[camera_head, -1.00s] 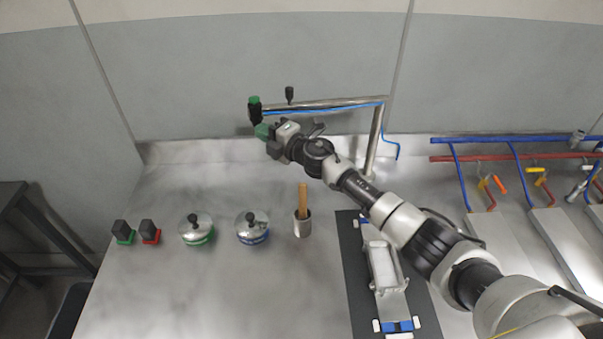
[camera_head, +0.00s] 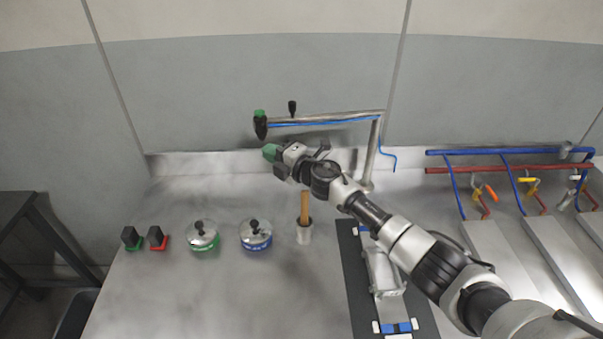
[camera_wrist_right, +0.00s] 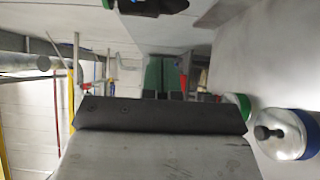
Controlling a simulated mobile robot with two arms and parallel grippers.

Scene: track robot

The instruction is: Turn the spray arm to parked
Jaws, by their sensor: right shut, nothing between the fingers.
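The spray arm (camera_head: 325,118) is a metal pipe reaching left from an upright post (camera_head: 372,155) at the back of the steel counter. A blue hose runs along it. Its left end carries a black nozzle (camera_head: 261,128) with a green top, and a black knob (camera_head: 292,107) stands up from the pipe. My right gripper (camera_head: 270,153) is shut and empty, just below the nozzle in the head view, with a visible gap between them. Its green fingertips also show in the right wrist view (camera_wrist_right: 161,75). My left gripper is out of view.
A green-marked pot (camera_head: 203,237) and a blue-marked pot (camera_head: 256,234) stand on the counter, beside a metal cup (camera_head: 304,234) with a wooden handle. Black blocks (camera_head: 130,236) sit at the left. Blue and red pipes (camera_head: 500,160) run along the right.

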